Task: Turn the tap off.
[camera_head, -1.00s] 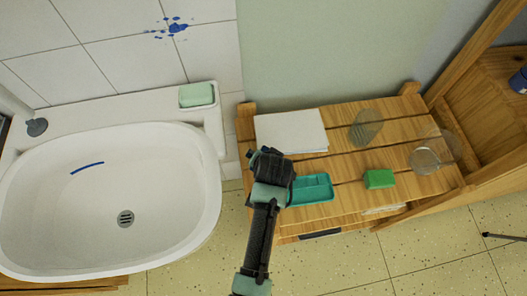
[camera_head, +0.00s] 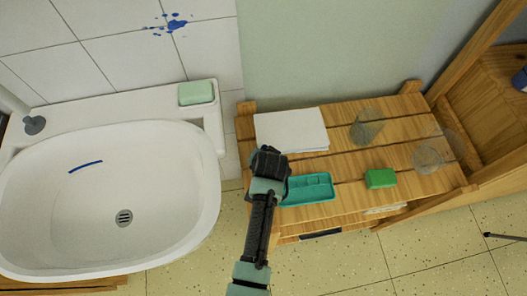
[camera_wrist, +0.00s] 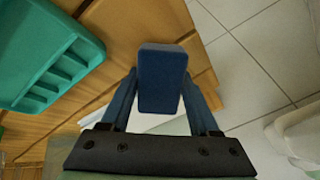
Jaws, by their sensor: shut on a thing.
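My gripper (camera_wrist: 161,100) is shut on a dark blue block (camera_wrist: 162,78), which sits between its two fingers in the wrist view. In the head view my gripper (camera_head: 268,162) hangs over the left side of the wooden slatted bench, beside the teal tray; the block is hidden there. The white sink (camera_head: 150,225) is to the left, with a drain (camera_head: 124,218) and a thin blue streak in its bowl. A grey round fitting (camera_head: 34,125) stands on the sink's back left ledge; I cannot tell whether it is the tap's handle. No water stream is visible.
The bench (camera_head: 345,185) holds white paper (camera_head: 291,130), a teal tray (camera_head: 308,189), a green block (camera_head: 381,179) and two clear cups (camera_head: 366,128). Green soap (camera_head: 196,93) lies on the sink ledge. Blue paint (camera_head: 175,25) marks the wall tiles. Floor shows in front.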

